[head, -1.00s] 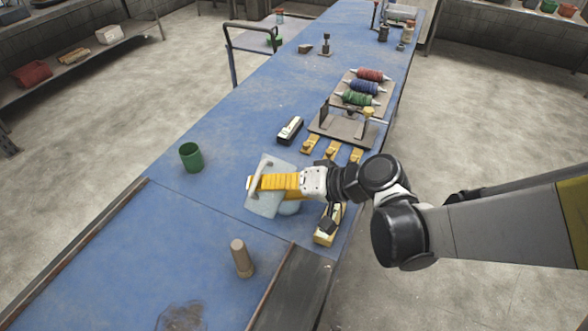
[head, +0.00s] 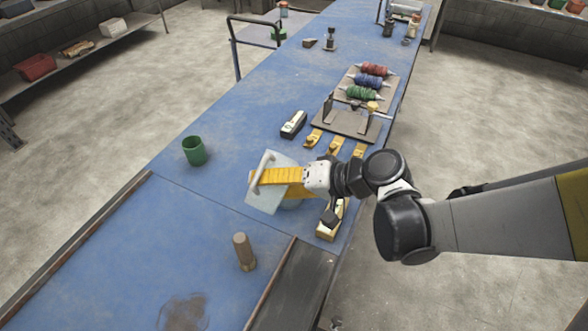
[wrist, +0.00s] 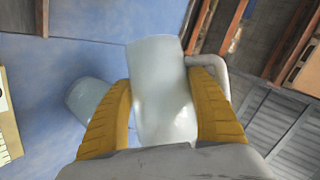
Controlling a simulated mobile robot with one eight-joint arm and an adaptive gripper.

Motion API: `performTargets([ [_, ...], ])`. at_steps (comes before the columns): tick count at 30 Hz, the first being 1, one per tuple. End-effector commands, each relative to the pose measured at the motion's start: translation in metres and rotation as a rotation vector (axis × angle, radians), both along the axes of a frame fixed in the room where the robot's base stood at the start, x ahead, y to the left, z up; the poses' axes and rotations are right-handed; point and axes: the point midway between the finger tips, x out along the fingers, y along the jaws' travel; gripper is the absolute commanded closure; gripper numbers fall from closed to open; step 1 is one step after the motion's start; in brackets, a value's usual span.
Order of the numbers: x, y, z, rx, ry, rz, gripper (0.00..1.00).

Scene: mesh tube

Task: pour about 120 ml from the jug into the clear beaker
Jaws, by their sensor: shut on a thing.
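My gripper (head: 276,181) is shut on the pale, whitish jug (head: 264,203), with its yellow fingers on either side of the body. In the wrist view the jug (wrist: 160,85) fills the space between the fingers, its handle on the right. It looks tilted in the head view. The clear beaker (head: 291,204) shows only in part there, behind and below the fingers. In the wrist view the bluish see-through beaker (wrist: 86,98) is left of the jug, beside the left finger. I see no stream of liquid, and the level in either vessel cannot be told.
A green cup (head: 194,150) stands to the left on the blue bench (head: 225,110). A brown peg (head: 243,252) stands in front. A black-and-white device (head: 293,124), yellow pieces (head: 336,146) and a rack of coloured spools (head: 368,82) lie beyond. A dark stain (head: 184,311) marks the front.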

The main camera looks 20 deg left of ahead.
Motion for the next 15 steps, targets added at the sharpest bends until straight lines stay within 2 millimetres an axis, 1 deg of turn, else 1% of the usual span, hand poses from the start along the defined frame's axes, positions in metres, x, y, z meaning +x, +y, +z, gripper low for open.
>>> performTargets([
  [15, -0.0094, 0.0023, 0.0002, 0.002, 0.006, 0.0, 0.75],
])
